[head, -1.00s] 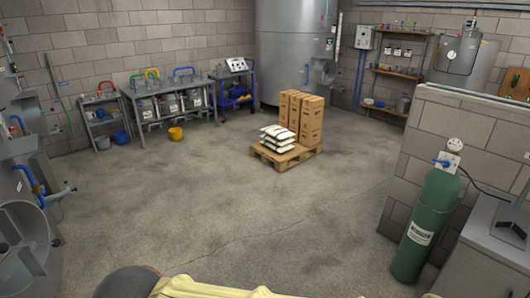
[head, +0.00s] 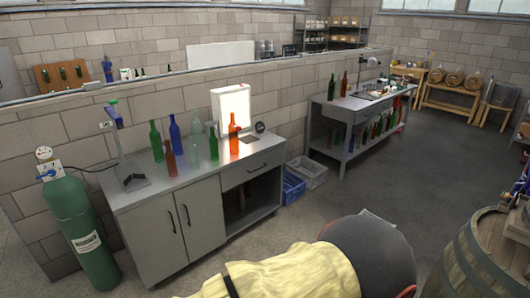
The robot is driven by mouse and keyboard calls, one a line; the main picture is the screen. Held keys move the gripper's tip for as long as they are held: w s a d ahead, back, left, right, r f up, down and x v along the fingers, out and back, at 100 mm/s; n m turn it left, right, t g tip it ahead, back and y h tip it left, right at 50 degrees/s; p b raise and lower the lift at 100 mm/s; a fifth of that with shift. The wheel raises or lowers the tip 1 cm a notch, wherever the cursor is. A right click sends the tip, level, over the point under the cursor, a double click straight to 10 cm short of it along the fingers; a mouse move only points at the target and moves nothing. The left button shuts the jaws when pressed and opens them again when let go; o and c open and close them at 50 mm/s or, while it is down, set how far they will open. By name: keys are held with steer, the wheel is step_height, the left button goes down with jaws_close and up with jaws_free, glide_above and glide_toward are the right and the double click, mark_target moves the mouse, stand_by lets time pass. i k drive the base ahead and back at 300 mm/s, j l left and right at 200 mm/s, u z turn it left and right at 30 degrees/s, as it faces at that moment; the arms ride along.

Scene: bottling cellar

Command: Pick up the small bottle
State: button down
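Several bottles stand upright on the grey cabinet counter (head: 135,195) left of centre: a green one (head: 156,142), a blue one (head: 175,133), a brown one (head: 169,162), a clear one (head: 196,145), a shorter green one (head: 214,147) and an orange-brown one (head: 234,140) before a lit panel. The brown and second green bottles look shorter than the blue one; I cannot tell which is the small bottle. A green bottle (head: 332,88) and a red-brown one (head: 344,86) stand on the farther bench. My gripper is not in view; only my yellow-covered arm shows at the bottom.
Blue (head: 293,188) and grey (head: 312,173) crates sit on the floor between counter and bench (head: 350,112). A barrel (head: 480,260) is at right.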

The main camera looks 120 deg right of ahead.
mark_target(192, 150)
steer(key=z, duration=3.4)
steer(key=i+z, duration=0.2)
steer(key=i, duration=0.35)
steer(key=i+z, duration=0.2)
steer(key=i, duration=0.4)
steer(key=i+z, duration=0.15)
steer(key=i, duration=0.45)
steer(key=i+j+z, duration=0.2)
steer(key=i, duration=0.35)
